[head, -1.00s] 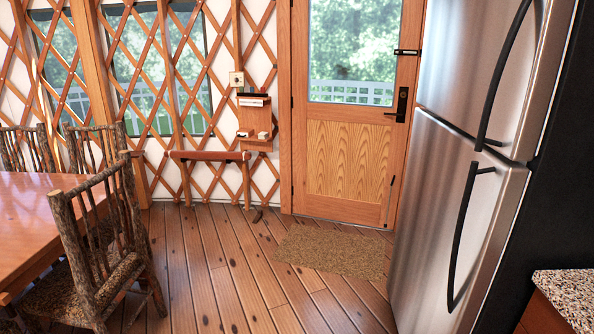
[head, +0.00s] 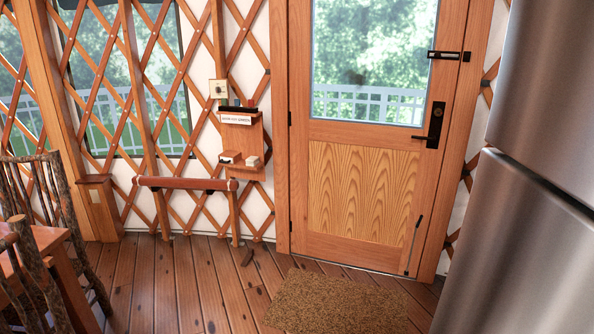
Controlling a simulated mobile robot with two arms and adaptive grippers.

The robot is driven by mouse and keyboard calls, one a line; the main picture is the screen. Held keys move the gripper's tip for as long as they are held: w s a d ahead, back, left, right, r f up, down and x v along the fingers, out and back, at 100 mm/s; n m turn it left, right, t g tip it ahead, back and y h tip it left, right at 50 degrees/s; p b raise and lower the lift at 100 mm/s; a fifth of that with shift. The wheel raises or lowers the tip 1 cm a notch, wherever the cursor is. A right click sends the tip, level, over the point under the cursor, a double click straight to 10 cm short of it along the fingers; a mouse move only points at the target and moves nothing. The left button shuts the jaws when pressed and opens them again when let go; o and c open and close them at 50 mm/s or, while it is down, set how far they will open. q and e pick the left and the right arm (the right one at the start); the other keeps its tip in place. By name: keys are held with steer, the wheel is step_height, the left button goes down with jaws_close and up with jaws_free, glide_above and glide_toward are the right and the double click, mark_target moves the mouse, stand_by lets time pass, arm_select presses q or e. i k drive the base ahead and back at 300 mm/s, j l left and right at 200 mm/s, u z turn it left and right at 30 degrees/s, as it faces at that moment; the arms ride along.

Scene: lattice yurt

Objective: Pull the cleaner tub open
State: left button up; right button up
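I cannot make out a cleaner tub in the head view. A small wooden wall shelf (head: 241,145) beside the door holds a few small items, too small to identify, with a white label (head: 236,119) near its top. Neither of my grippers is in view.
A wooden door (head: 361,150) with a window and black handle is shut ahead. A brown mat (head: 335,302) lies before it. A steel fridge (head: 520,230) stands close on the right. A low wooden rail (head: 187,184) stands by the lattice wall. A rustic chair (head: 60,230) and table are at left. The middle floor is clear.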

mark_target(222, 160)
steer(key=i, duration=1.85)
